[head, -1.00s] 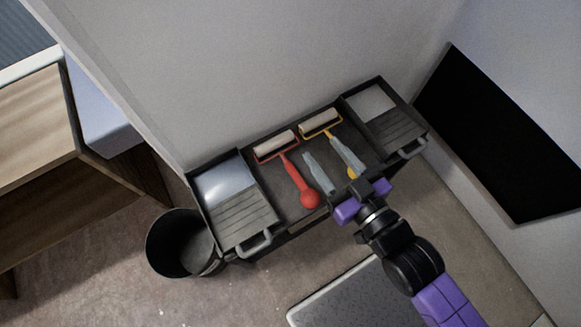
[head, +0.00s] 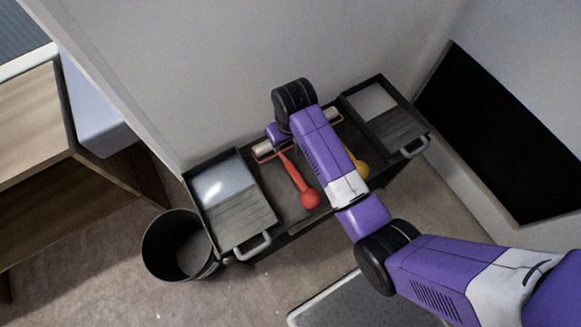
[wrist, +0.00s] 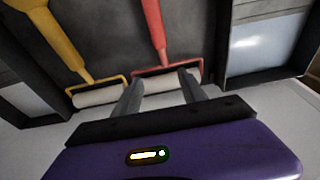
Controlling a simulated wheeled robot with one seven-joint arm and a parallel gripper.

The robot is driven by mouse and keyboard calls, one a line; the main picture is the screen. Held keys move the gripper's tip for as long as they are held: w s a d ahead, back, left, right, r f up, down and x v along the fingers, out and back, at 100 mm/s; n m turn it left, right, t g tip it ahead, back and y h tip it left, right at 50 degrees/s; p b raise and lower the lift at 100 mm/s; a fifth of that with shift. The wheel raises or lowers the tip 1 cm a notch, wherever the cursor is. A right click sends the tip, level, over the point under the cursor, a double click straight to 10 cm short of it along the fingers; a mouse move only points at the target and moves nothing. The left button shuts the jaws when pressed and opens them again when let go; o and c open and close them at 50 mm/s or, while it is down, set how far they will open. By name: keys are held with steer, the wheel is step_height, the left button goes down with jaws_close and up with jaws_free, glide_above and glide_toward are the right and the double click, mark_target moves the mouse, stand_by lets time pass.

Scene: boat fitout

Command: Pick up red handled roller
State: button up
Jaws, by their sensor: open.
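The red handled roller (head: 299,181) lies on the dark cart top, its red handle toward the front and its pale roll toward the wall. My arm partly covers its roll end in the head view. In the wrist view its red handle (wrist: 152,25) points away and its white roll (wrist: 162,84) shows between my fingers. My gripper (wrist: 160,77) is open, its two fingers spread on either side of the roll. Whether the fingers touch the roller or hover above it I cannot tell. In the head view my fingers are hidden behind my arm.
A yellow handled roller (wrist: 75,60) lies beside the red one; my arm mostly hides it in the head view. Paint trays (head: 238,207) (head: 398,132) stand at both ends of the cart. A black bin (head: 180,245) stands at left. The wall is close behind the cart.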

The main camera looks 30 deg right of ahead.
mark_target(291, 167)
steer(key=shift+g, duration=0.9)
steer(key=s, duration=0.2)
steer(key=s+f, duration=0.1)
steer(key=s, duration=0.1)
steer(key=shift+s+f, duration=0.2)
steer(key=shift+f, duration=0.05)
steer(key=f, duration=0.2)
steer(key=f+b, duration=0.1)
steer(key=f, duration=0.2)
steer(key=a+f, duration=0.1)
steer(key=f, duration=0.1)
steer(key=shift+f+b, duration=0.2)
steer(key=shift+b, duration=0.15)
jaws_close()
